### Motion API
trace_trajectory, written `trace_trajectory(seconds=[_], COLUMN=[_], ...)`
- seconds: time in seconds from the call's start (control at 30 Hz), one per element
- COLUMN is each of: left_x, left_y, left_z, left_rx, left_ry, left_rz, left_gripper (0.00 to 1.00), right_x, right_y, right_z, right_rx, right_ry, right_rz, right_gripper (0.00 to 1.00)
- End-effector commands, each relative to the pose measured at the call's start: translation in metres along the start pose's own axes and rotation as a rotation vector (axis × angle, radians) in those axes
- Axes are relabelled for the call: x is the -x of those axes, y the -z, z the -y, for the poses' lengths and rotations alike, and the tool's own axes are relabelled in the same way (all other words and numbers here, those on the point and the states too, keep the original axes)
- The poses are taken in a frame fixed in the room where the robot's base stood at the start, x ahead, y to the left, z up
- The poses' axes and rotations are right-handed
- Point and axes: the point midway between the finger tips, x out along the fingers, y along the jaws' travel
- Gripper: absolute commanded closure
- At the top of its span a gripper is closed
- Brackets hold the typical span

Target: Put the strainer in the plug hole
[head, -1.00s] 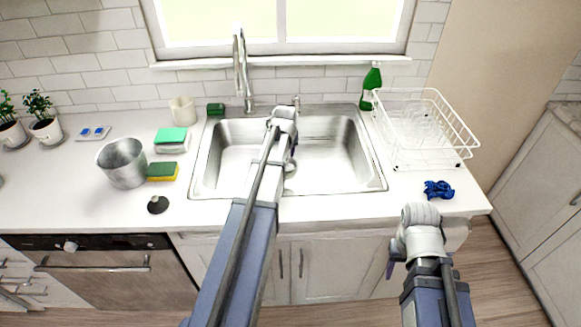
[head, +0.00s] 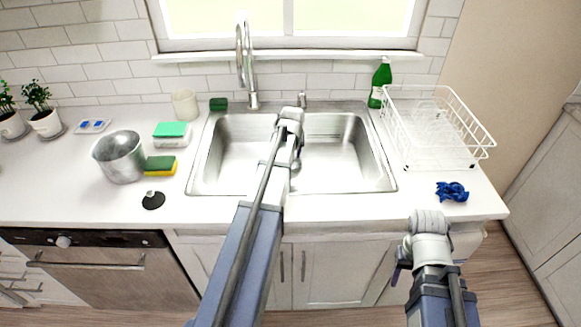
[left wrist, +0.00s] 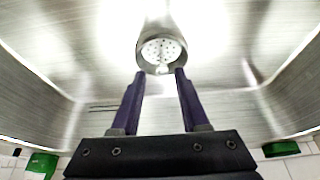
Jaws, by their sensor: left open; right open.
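In the left wrist view, a round metal strainer (left wrist: 162,50) with small holes and a pale knob shows at the plug hole in the sink floor. I cannot tell whether it sits fully down in the hole. My left gripper (left wrist: 160,74) is open, its two dark purple fingers pointing at the strainer, with the tips at either side of its near edge. Nothing is gripped. In the head view my left arm reaches into the steel sink (head: 345,165) and hides its own fingers. My right gripper (head: 398,272) is open, low in front of the counter, partly hidden by its wrist.
A black plug (head: 153,201) lies left of the sink, near a metal pot (head: 120,158) and sponges (head: 160,166). The faucet (head: 246,65) rises behind the sink. A dish rack (head: 440,130), green bottle (head: 380,82) and blue cloth (head: 452,191) are on the right.

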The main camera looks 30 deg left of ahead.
Motion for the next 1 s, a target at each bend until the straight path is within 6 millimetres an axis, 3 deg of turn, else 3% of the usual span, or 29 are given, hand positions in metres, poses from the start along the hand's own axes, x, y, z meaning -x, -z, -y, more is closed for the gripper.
trace_trajectory(seconds=[0.4, 0.7, 1.0], left_x=[-0.049, -0.050, -0.050], left_y=[0.002, 0.003, 0.003], left_z=[0.003, 0.003, 0.003], left_rx=[0.001, 0.000, 0.000], left_ry=[0.000, 0.000, 0.000], left_rz=[0.000, 0.000, 0.000], left_gripper=[0.55, 0.55, 0.86], right_x=[-0.044, -0.045, -0.045], right_y=[0.003, 0.003, 0.003], right_z=[0.004, 0.004, 0.004], right_rx=[0.000, 0.000, 0.000], right_ry=[0.000, 0.000, 0.000], right_rz=[0.000, 0.000, 0.000], right_gripper=[0.46, 0.46, 0.46])
